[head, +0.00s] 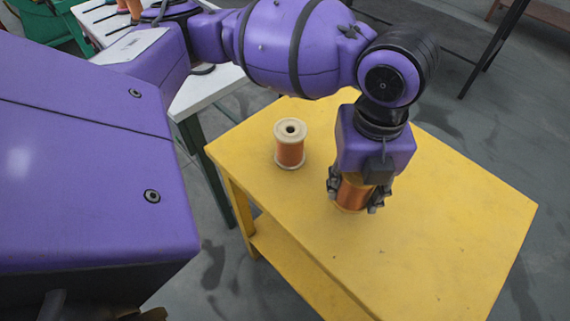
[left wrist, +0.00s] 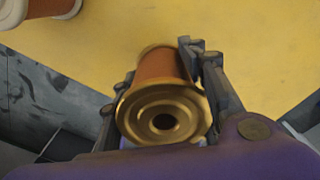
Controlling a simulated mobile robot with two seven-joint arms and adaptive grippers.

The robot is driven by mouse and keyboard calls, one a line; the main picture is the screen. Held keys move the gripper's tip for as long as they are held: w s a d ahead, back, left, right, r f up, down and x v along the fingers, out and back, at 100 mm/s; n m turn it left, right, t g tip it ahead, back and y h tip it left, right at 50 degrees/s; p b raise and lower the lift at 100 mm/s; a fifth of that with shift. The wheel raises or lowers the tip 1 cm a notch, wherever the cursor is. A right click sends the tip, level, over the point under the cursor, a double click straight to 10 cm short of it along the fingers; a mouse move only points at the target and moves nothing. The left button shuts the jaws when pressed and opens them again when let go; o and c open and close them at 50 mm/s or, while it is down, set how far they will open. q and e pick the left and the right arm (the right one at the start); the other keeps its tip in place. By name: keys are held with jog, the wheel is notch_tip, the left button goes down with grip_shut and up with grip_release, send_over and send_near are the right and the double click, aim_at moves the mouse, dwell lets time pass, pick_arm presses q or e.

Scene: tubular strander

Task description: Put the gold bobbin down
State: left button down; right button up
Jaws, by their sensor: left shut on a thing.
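The gold bobbin (head: 352,194), wound with copper wire, is upright between the fingers of my left gripper (head: 358,196) over the yellow table (head: 450,220). In the left wrist view the gold bobbin (left wrist: 160,100) shows its gold flange and dark centre hole, with a finger of my left gripper (left wrist: 165,85) on each side. My left gripper is shut on it. I cannot tell whether its lower end touches the table top. My right gripper is not in view.
A cream-flanged bobbin with copper wire (head: 290,145) stands upright on the table, left of the gold bobbin. The table's right and front parts are clear. A white table (head: 215,88) with other bobbins stands behind at the left.

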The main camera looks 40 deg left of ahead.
aim_at(353, 199)
pick_arm(q)
jog(key=shift+w+d+f, duration=0.1)
jog(key=shift+w+d, duration=0.1)
notch_tip(353, 199, down, 3)
jog(key=shift+w+d+f+b, duration=0.1)
jog(key=shift+d+f+b, duration=0.1)
jog(key=shift+b, duration=0.3)
jog(key=shift+f, duration=0.2)
jog(key=c, duration=1.1)
grip_release()
jog(key=shift+a+f, duration=0.1)
jog(key=shift+f, duration=0.05)
jog(key=shift+o, duration=0.4)
